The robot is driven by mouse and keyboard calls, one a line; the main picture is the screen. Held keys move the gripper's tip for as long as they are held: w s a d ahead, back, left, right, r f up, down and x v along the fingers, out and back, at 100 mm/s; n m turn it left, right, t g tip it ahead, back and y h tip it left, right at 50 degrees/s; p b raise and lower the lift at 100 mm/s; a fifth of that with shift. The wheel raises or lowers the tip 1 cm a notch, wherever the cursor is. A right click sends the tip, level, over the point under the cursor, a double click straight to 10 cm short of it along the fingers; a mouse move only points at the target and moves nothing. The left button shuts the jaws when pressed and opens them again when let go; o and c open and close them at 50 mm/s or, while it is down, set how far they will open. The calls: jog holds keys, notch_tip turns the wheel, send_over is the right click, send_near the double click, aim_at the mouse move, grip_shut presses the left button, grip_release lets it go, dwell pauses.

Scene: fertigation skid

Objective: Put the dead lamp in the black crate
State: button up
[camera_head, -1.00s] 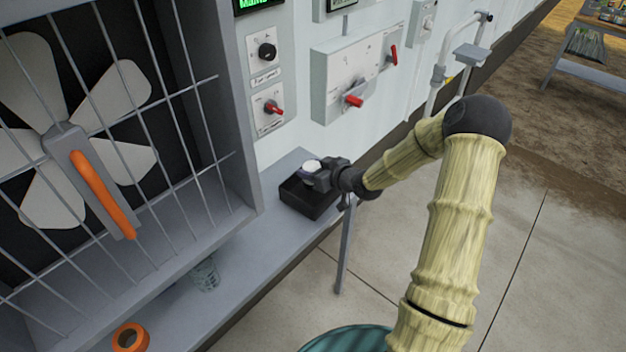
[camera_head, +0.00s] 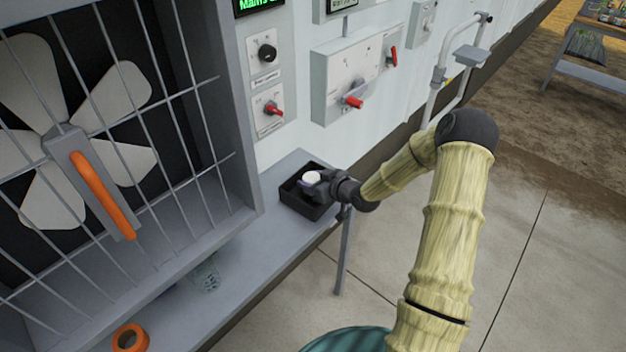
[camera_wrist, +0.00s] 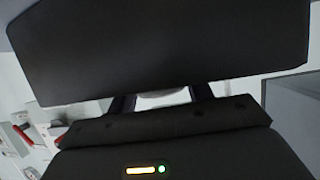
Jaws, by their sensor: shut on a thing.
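The black crate (camera_head: 296,203) sits on the grey shelf, near the shelf's far end in the head view. My gripper (camera_head: 317,183) is at the crate's right side, low over its opening. It is shut on a white, round-topped lamp (camera_head: 311,178), which shows above or inside the crate's opening; I cannot tell whether it touches the crate floor. In the wrist view a dark wall, likely the crate (camera_wrist: 165,50), fills the upper part. A pale bit of the lamp (camera_wrist: 163,98) shows between the fingers; the rest is hidden.
On the grey shelf (camera_head: 245,240) are a clear ribbed cup (camera_head: 207,277) and an orange tape roll (camera_head: 130,339). A caged fan (camera_head: 70,150) with an orange handle stands at left. Switch boxes with red handles (camera_head: 353,102) are on the wall behind. A teal round thing (camera_head: 345,340) is below.

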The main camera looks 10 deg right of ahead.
jog(key=o, duration=1.1)
jog(key=shift+c, duration=0.2)
jog(key=shift+r, duration=0.2)
jog(key=v, duration=1.2)
